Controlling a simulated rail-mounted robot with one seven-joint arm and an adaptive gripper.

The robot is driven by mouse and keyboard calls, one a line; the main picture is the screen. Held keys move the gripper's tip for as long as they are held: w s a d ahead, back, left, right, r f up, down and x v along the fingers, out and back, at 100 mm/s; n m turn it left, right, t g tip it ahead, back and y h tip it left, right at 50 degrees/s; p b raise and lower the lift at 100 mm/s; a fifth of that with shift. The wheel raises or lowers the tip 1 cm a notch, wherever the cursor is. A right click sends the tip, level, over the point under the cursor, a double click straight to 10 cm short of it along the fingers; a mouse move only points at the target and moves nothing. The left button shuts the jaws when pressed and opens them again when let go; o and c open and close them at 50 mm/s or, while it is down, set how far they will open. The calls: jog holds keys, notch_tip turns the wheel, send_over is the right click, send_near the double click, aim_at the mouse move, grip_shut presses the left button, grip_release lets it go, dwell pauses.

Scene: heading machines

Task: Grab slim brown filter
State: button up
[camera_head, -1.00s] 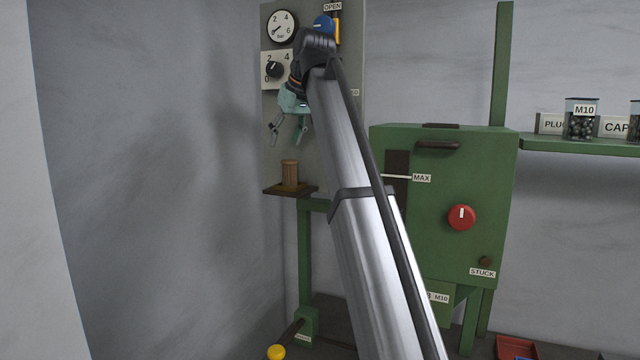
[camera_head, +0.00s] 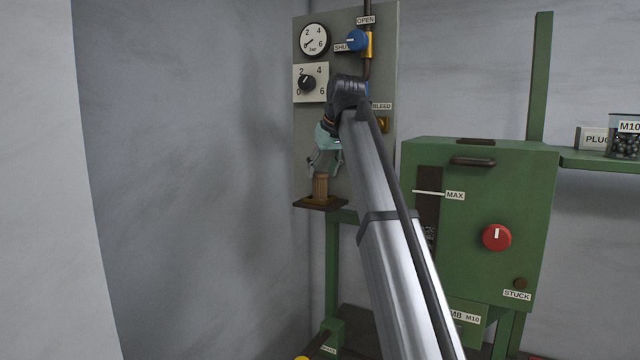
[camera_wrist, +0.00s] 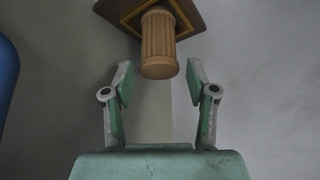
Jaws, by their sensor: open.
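The slim brown filter (camera_head: 320,187) is a ribbed upright cylinder standing on a small dark brown tray (camera_head: 301,203) on a green post. In the wrist view the filter (camera_wrist: 158,45) shows at top centre, beyond the fingertips, with the tray (camera_wrist: 186,10) behind it. My gripper (camera_head: 324,168) is open and empty, just above the filter's top in the head view. In the wrist view its two fingers (camera_wrist: 160,86) are spread apart, with the filter's near end roughly centred between and ahead of them. I see no contact.
A grey panel behind holds a gauge (camera_head: 314,39), a black dial (camera_head: 307,83) and a blue valve knob (camera_head: 357,40). A green box (camera_head: 470,230) with a red knob stands to the right. A blue object (camera_wrist: 6,75) is at the wrist view's left edge. Open space lies left of the tray.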

aim_at(318, 184)
jog(key=shift+p+x, duration=1.5)
jog(key=shift+x, duration=1.25)
jog(key=c, duration=0.9)
